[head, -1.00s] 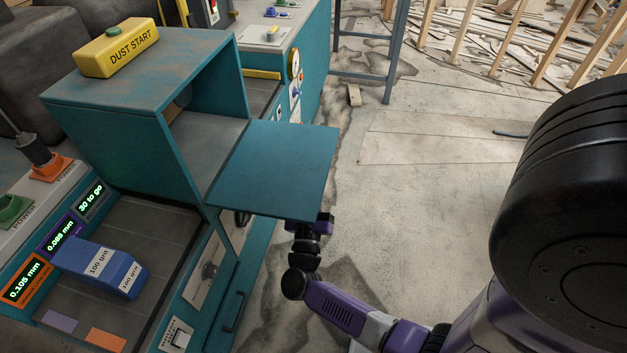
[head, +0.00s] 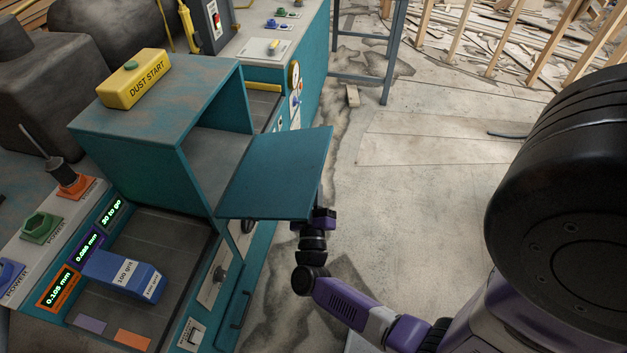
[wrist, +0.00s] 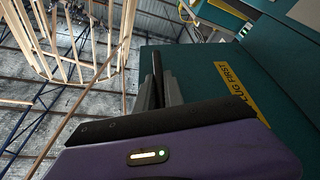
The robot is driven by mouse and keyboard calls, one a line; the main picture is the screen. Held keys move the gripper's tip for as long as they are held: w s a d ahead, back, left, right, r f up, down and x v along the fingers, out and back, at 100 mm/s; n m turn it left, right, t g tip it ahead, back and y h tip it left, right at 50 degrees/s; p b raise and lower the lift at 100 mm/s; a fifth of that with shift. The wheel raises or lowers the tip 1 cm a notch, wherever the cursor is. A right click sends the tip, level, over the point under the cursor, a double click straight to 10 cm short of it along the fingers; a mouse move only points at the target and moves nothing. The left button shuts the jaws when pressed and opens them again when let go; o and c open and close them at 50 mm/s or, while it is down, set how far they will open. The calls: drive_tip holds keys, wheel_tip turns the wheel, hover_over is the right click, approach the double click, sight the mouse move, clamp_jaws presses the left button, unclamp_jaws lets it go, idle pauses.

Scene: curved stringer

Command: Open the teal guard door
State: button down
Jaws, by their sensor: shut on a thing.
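The teal guard door (head: 275,176) is swung well out from the open-fronted teal housing (head: 150,145), sticking out to the right over the floor. The inside of the housing shows. My gripper (head: 320,217) is at the door's near right corner, partly hidden behind the panel. In the wrist view my gripper (wrist: 158,92) has its fingers closed around a dark narrow bar beside a teal surface with a yellow label reading "UG FIRST". The exact grip point is hidden in the head view.
A yellow "DUST START" box (head: 135,78) sits on the housing. A blue "100 grit" block (head: 122,275) lies on the dark bed below. Power switches (head: 42,227) line the left.

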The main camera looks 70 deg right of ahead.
drive_tip(key=c, duration=1.5)
unclamp_jaws()
drive_tip(key=shift+o, duration=0.2)
drive_tip(key=b+v, duration=0.2)
drive_tip(key=v, duration=0.6)
drive_tip(key=b+v, duration=0.2)
drive_tip(key=v, duration=0.7)
drive_tip(key=shift+w+b, duration=0.2)
drive_tip(key=shift+b, duration=0.15)
